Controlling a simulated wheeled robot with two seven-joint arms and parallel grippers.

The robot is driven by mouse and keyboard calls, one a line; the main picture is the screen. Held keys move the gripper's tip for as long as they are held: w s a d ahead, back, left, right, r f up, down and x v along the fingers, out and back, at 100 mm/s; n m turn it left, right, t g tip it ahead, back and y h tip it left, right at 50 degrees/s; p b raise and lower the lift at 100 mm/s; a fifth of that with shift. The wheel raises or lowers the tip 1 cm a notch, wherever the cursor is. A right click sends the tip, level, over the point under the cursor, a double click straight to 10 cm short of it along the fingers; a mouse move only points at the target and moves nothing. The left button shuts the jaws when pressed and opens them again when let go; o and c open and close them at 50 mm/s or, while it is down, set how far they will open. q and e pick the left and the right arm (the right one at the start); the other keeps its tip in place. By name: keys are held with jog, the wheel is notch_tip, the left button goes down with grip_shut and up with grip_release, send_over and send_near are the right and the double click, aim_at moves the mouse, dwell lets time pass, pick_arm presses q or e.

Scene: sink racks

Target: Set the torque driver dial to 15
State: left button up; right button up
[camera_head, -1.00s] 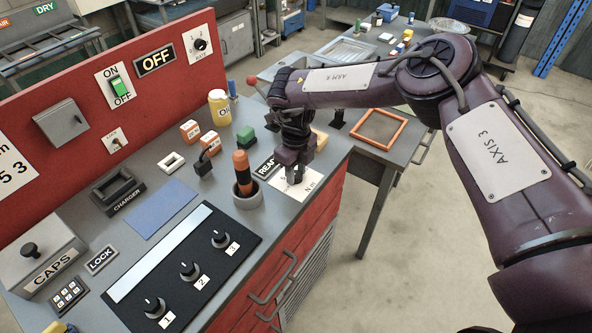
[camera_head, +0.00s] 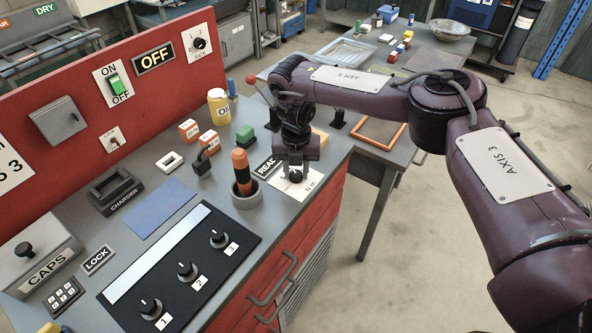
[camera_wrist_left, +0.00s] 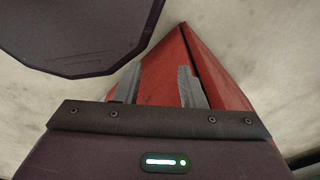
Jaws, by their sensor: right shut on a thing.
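A torque driver (camera_head: 241,172) with an orange and black handle stands upright in a grey round holder on the bench. To its right, a white card (camera_head: 310,185) with dark print lies near the front edge of the bench. My right gripper (camera_head: 295,175) points down over this card and is shut on a small dark knob-like thing there, mostly hidden by the gripper. The dial's reading is too small and covered to tell. My left gripper (camera_wrist_left: 160,88) shows in the left wrist view, its fingers apart and empty, with a red surface beyond them.
A black panel (camera_head: 150,262) with three numbered knobs lies at the bench's front left. A red panel (camera_head: 60,150) with switches rises at the back. An orange frame (camera_head: 380,145) lies to the right.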

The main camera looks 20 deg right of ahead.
aim_at(296, 173)
jog(key=m, duration=0.3)
jog(key=shift+w+m, duration=0.1)
jog(key=shift+m, duration=0.3)
jog(key=m, duration=0.2)
jog(key=shift+r+m, duration=0.1)
jog(key=shift+m, duration=0.2)
jog(key=m+p, duration=0.1)
jog(key=m, duration=0.1)
jog(key=shift+m, duration=0.3)
jog(key=shift+m+p, duration=0.8)
jog(key=shift+m, duration=1)
jog(key=o, duration=1)
jog(key=shift+c, duration=0.2)
notch_tip(296, 173, up, 8)
jog(key=shift+f+p, duration=0.1)
jog(key=shift+p, duration=1.05)
